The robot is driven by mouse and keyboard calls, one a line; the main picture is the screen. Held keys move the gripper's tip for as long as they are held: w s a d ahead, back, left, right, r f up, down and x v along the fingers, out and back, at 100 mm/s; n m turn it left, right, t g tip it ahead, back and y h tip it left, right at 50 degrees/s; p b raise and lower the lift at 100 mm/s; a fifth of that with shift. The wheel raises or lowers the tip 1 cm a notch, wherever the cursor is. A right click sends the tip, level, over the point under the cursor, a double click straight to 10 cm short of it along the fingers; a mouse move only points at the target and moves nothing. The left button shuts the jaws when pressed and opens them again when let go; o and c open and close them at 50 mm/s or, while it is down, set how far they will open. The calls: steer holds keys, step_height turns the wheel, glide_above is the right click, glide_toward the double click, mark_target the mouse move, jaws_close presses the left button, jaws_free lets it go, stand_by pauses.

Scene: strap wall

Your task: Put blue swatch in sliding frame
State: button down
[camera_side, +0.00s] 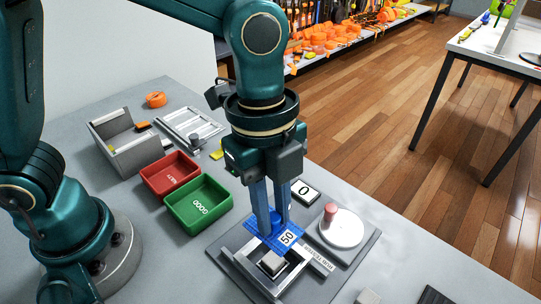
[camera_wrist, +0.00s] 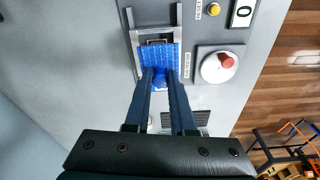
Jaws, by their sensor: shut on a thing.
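The blue swatch (camera_side: 258,241) carries a white label reading 50. My gripper (camera_side: 271,230) points down and is shut on it at one edge. In the wrist view the blue woven swatch (camera_wrist: 158,56) extends from between my fingertips (camera_wrist: 160,75) toward the metal frame. The sliding frame (camera_side: 296,272) is a grey metal rectangle around a small pale block. The swatch overlaps the frame's near end in the wrist view (camera_wrist: 134,44). I cannot tell whether it touches the frame or is just above it.
A white round dial (camera_side: 343,232) with a red knob (camera_side: 330,212) stands right of the frame, with a 0 display (camera_side: 304,193) behind. A green GOOD tray (camera_side: 198,207) and red tray (camera_side: 169,174) are at left. A grey holder (camera_side: 125,143) and orange roll (camera_side: 156,99) lie further back.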

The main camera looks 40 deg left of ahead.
steer(key=shift+s+d+f, duration=0.15)
steer(key=shift+s+d, duration=0.15)
steer(key=shift+s, duration=0.05)
steer(key=shift+f, duration=3)
steer(key=shift+f, duration=0.2)
steer(key=shift+c, duration=1.4)
jaws_free()
steer(key=shift+r, duration=3)
